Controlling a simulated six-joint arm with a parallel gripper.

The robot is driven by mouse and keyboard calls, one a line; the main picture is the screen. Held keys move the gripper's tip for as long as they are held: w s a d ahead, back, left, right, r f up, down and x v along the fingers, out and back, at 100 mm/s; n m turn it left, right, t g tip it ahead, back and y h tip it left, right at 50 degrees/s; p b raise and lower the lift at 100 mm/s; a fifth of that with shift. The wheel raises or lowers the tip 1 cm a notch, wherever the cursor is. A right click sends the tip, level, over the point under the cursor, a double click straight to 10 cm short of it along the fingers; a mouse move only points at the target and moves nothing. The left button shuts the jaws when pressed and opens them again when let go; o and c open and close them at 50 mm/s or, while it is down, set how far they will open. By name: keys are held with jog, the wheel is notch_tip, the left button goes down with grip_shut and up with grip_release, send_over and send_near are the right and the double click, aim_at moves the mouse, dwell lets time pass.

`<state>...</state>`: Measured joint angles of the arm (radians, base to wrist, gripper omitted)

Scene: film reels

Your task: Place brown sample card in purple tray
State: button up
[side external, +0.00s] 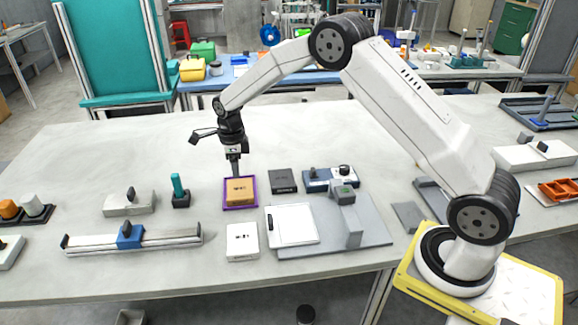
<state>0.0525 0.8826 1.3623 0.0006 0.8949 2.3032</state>
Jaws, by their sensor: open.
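A brown sample card (239,190) lies flat inside the purple tray (225,206), on the pale table near the middle. The purple rim shows around the card. My gripper (235,175) points down just above the far edge of the card and is open. Nothing shows between its fingers, though they are small in this view. I cannot tell whether the fingertips touch the card.
A black box (283,181) stands right of the tray, and a white box (242,242) stands in front of it. A teal-handled tool (179,192) stands to the left. A grey plate (370,225) lies at right. The table's back left is clear.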

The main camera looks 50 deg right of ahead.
jog(key=shift+r, duration=0.5)
dwell(0.3)
jog(key=s+a+r+n+t, duration=0.1)
jog(key=s+r+n, duration=0.1)
jog(key=s+n, duration=1.1)
jog(key=s+a+r+n+t, duration=0.1)
jog(key=s+a+r+n, duration=0.1)
jog(key=s+n, duration=1.1)
jog(key=shift+s+r+n+t, duration=0.35)
jog(key=shift+r+n, duration=0.15)
jog(key=shift+r, duration=0.15)
